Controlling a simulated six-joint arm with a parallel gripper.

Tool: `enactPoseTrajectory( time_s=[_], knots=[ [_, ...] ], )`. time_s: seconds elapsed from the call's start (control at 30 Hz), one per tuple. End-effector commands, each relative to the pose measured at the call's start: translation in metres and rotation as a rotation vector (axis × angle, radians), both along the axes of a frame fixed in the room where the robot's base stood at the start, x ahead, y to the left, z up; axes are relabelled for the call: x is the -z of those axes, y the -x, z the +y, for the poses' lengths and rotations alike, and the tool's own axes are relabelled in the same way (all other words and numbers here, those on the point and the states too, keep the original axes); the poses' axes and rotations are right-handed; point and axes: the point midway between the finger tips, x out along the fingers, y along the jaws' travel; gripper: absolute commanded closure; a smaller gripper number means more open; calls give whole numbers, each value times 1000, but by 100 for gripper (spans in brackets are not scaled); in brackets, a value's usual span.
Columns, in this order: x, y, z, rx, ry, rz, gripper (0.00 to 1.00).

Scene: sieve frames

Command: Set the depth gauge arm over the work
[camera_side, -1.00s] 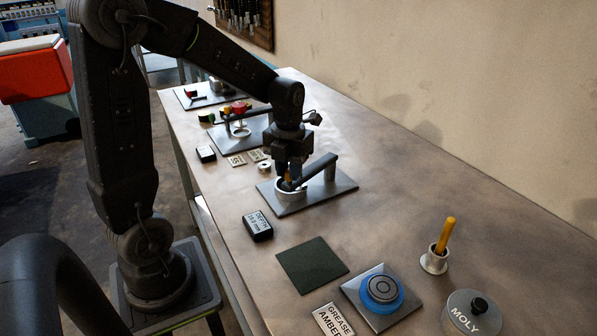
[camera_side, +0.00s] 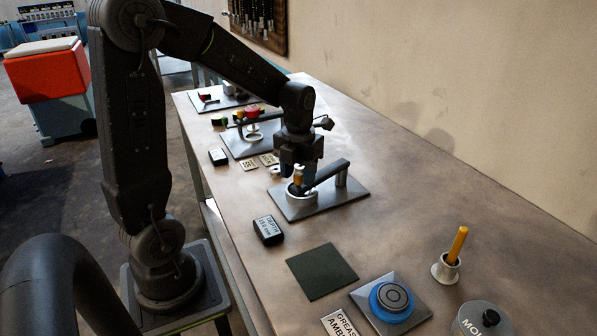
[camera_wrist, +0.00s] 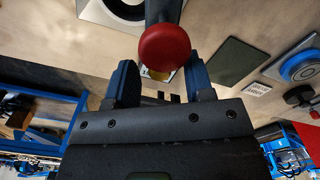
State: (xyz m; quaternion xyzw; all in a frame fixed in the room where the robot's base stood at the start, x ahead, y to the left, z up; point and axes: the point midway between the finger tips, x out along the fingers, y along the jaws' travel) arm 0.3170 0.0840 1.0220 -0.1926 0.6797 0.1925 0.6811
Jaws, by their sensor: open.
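The depth gauge has a dark swing arm (camera_side: 325,175) on a short post (camera_side: 341,179), standing on a steel plate (camera_side: 345,192). In the side view the arm's free end appears over a pale ring-shaped cup (camera_side: 298,203). In the wrist view the cup (camera_wrist: 100,10) lies partly behind the arm, which ends in a red knob (camera_wrist: 165,47). My gripper (camera_side: 300,176) hangs above the arm's free end, with a small orange part (camera_side: 298,181) beneath it. In the wrist view my open gripper (camera_wrist: 161,85) has its fingers apart on either side of the knob's line.
A black depth label block (camera_side: 268,230) and a dark green mat (camera_side: 321,271) lie nearer the camera. Another fixture plate (camera_side: 240,148) stands behind.

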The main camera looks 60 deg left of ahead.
Motion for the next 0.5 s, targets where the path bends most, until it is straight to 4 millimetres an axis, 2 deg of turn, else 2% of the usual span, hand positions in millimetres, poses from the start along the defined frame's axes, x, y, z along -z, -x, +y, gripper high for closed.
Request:
enactPoseTrajectory(
  time_s=[0.27, 0.37, 0.5],
  knots=[
    [-7, 0, 0, 0, -1, -1, 52],
    [-21, 0, 0, 0, -2, -3, 52],
    [-51, -1, 0, 0, -2, -6, 52]
  ],
)
